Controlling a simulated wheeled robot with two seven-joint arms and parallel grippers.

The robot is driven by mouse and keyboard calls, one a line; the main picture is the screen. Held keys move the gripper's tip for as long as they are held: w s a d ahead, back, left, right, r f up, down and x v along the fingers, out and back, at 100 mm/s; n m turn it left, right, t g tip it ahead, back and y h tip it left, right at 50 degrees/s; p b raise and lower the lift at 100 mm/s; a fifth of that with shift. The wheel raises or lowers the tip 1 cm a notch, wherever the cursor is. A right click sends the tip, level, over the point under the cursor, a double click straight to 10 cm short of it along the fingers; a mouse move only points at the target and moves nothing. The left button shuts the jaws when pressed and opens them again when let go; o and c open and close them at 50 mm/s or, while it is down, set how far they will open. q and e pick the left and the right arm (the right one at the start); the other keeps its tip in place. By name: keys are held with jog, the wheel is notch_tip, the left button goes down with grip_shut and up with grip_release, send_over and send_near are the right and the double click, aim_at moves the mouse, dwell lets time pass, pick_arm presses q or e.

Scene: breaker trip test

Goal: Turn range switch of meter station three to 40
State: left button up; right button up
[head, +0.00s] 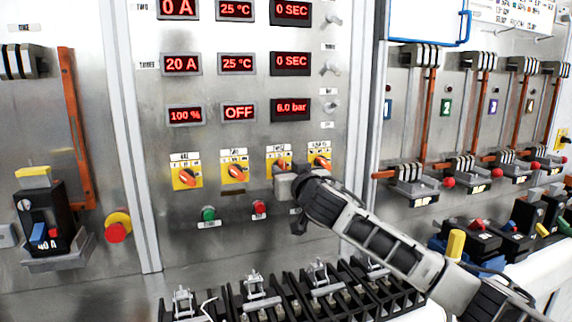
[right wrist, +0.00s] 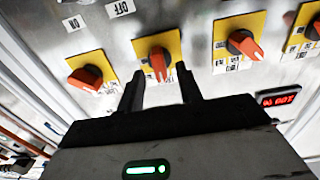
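A row of orange rotary switches on yellow plates sits low on the grey meter panel. The third switch from the left (head: 279,161) is partly hidden by my right gripper (head: 284,184). In the right wrist view the row appears upside down, and this switch (right wrist: 157,62) has its orange knob between my right gripper's two dark fingers (right wrist: 160,82). The fingers are apart, with gaps beside the knob; I cannot tell whether they touch it. The scale print is too small to read. The other switches are at left (head: 187,177), second (head: 235,172) and far right (head: 320,161). My left gripper is not in view.
Red displays, including 100 % (head: 185,115) and OFF (head: 238,112), are above the switches. A green button (head: 208,213) and a red button (head: 259,207) are below. A black terminal rack (head: 290,292) stands in front. Lever breakers flank the panel.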

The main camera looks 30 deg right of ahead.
jog(key=shift+w+d, duration=0.1)
jog(key=shift+w, duration=0.45)
grip_shut()
